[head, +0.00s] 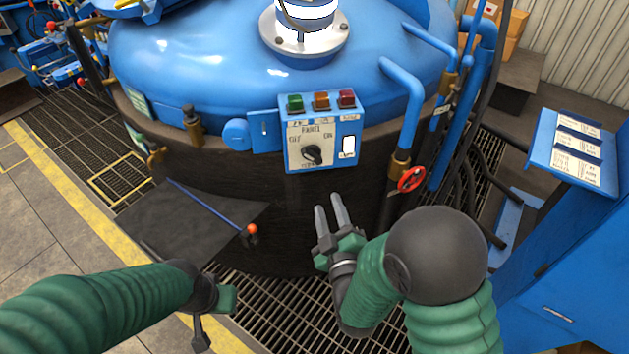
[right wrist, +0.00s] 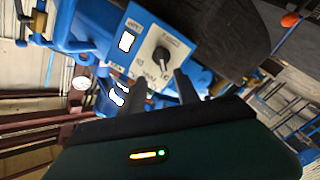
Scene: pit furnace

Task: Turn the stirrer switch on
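The switch panel (head: 348,118) is a blue box with a white face on the front of the blue furnace vessel. Its black rotary knob (head: 312,154) sits between labels at left and right, the right one reading ON. The knob also shows in the right wrist view (right wrist: 161,58). Which label it points to is too small to tell. My right gripper (head: 329,202) is below the panel, apart from the knob, its two fingers spread with an empty gap. My left gripper (head: 205,318) is low at left, far from the panel; its fingers are hardly visible.
Green, orange and red buttons (head: 321,101) line the panel's top. A blue pipe with a red valve wheel (head: 411,179) stands to the right. A dark plate and a blue lever with an orange knob (head: 252,229) are at lower left. Open space lies before the panel.

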